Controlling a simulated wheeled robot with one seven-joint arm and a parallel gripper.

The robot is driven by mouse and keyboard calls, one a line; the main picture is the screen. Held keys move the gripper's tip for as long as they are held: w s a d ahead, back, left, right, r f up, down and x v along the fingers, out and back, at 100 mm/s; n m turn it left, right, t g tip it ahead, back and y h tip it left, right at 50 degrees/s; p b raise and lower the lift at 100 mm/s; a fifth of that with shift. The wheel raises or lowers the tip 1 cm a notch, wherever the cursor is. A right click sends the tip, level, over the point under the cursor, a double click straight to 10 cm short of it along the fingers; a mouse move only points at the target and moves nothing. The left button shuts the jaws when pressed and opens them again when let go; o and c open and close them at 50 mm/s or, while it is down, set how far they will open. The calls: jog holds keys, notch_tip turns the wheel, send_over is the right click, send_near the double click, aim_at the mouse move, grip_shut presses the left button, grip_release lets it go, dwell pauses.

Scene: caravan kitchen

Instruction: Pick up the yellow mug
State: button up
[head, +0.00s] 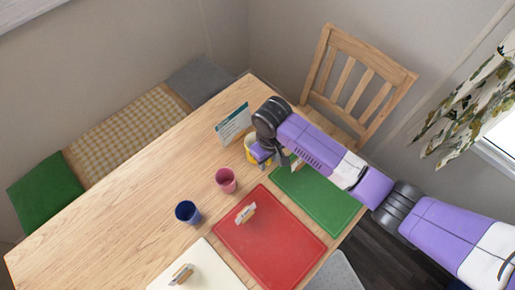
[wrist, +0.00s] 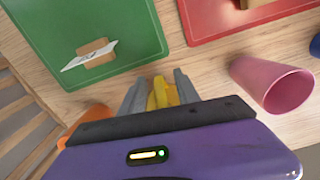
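The yellow mug (head: 249,151) stands on the wooden table, partly hidden behind my gripper in the head view. In the wrist view a narrow yellow part of it (wrist: 160,93) shows between my two grey fingers; the rest is hidden by the gripper body. My gripper (head: 262,155) is down at the mug, with one finger on each side of that part. The yellow nearly fills the gap, but I cannot tell whether the fingers press on it.
A pink cup (head: 226,180) and a blue cup (head: 187,212) stand left of the mug. Green (head: 330,208), red (head: 270,240) and white (head: 210,270) boards lie along the near side, each with a card holder. A sign (head: 233,124) stands behind. An orange thing (wrist: 85,122) is beside my gripper.

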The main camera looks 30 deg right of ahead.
jog(key=shift+f, duration=1.2)
grip_shut()
dwell(0.5)
